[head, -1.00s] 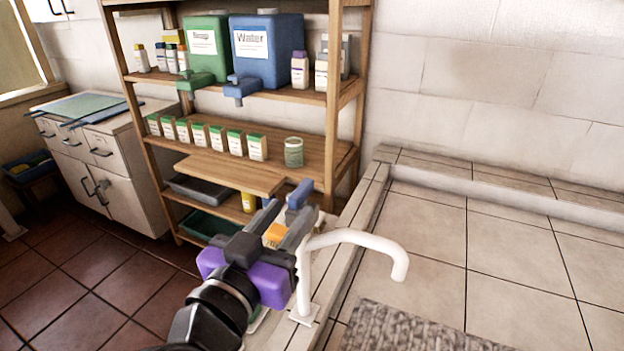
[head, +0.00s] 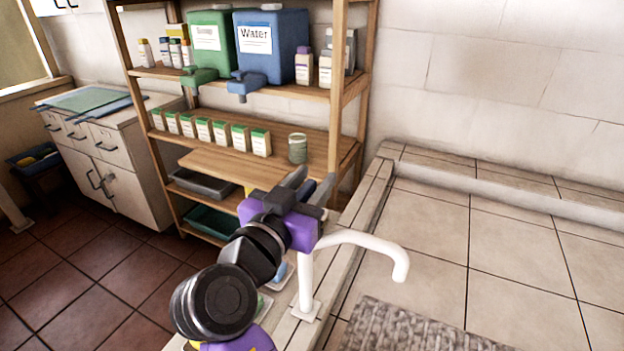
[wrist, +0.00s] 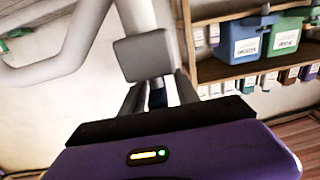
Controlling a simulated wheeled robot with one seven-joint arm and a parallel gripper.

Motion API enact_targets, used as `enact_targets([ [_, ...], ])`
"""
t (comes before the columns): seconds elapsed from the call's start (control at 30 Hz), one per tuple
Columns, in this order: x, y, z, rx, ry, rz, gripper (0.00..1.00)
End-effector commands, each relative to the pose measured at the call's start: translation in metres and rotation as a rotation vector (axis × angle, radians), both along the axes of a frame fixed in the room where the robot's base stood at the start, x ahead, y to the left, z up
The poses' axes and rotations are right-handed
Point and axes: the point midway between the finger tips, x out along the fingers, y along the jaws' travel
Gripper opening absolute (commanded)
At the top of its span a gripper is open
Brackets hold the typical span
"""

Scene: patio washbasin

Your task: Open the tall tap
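The tall tap (head: 306,280) is white, with an upright post on the tiled ledge and a curved spout reaching right over the basin area. No water shows at the spout. My gripper (head: 312,184) is beside and above the post, pointing away, its two grey fingers apart. A small dark blue piece shows between the fingers; it also shows in the wrist view, between the fingers (wrist: 156,92). I cannot tell whether it is the tap's handle or whether the fingers touch it. In the wrist view a grey block and pale pipes lie just beyond the fingers.
A wooden shelf (head: 348,120) stands behind, holding a green container (head: 212,45), a blue water container (head: 270,50), several small boxes and a jar (head: 297,148). A woven mat (head: 415,330) lies right of the tap. The tiled surface (head: 480,230) there is otherwise clear.

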Motion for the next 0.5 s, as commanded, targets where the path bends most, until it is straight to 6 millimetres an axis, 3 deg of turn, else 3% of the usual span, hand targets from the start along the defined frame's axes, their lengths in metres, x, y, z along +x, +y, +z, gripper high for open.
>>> enact_targets([
  [0.1, -0.0001, 0.0000, -0.0002, 0.000, 0.000, 0.000, 0.35],
  [0.3, -0.0004, 0.0001, -0.0002, 0.000, 0.000, 0.000, 0.00],
  [0.5, -0.0005, 0.0002, -0.0003, 0.000, 0.000, 0.002, 0.00],
])
